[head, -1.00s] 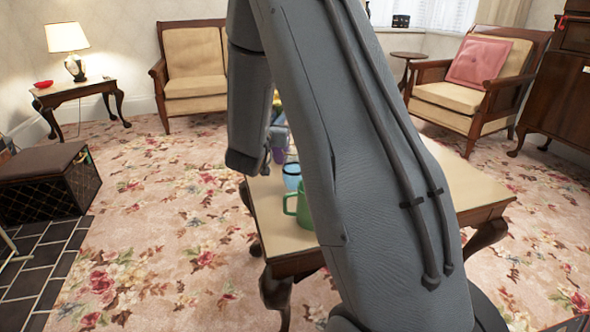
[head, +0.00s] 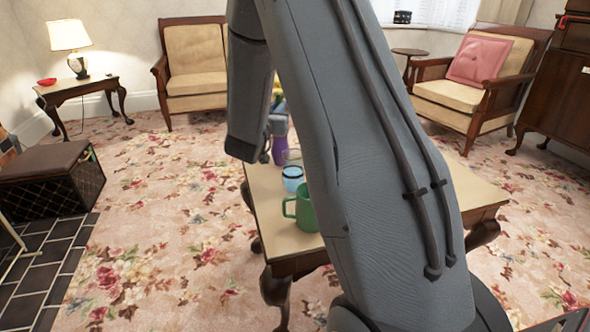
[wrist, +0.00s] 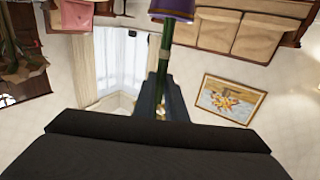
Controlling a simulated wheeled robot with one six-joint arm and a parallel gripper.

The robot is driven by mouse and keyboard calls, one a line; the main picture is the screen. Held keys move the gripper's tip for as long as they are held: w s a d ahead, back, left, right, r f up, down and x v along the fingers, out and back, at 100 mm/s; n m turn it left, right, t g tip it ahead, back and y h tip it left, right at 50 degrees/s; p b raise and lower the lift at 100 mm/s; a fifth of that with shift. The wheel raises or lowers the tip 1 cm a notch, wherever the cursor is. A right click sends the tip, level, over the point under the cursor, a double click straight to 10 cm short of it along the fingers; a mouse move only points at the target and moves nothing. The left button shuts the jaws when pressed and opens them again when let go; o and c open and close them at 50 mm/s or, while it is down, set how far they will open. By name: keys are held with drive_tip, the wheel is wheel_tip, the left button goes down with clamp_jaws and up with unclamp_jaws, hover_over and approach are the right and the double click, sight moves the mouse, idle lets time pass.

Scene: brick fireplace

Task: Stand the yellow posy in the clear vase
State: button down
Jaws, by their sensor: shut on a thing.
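In the wrist view, which is upside down, my gripper (wrist: 158,92) is shut on a green stem (wrist: 165,45). The stem runs towards the rim of a purple vessel (wrist: 172,8); I cannot tell whether it is inside or in front. The flower head is hidden there. In the head view a little yellow (head: 277,97) shows beside my arm, above the purple vessel (head: 280,148), probably the posy. A faint clear glass shape (head: 292,156), possibly the clear vase, stands on the table between the purple vessel and a blue cup. My arm hides much of it.
The blue cup (head: 292,179) and a green mug (head: 306,210) stand near the front of the table (head: 275,230). My arm covers the table's middle. Armchairs (head: 195,75), a side table (head: 78,90) and a dark box stool (head: 50,180) stand around, with open carpet between.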

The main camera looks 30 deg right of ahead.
sight(277, 79)
drive_tip(key=shift+r+p, duration=3.85)
drive_tip(key=shift+r, duration=1.15)
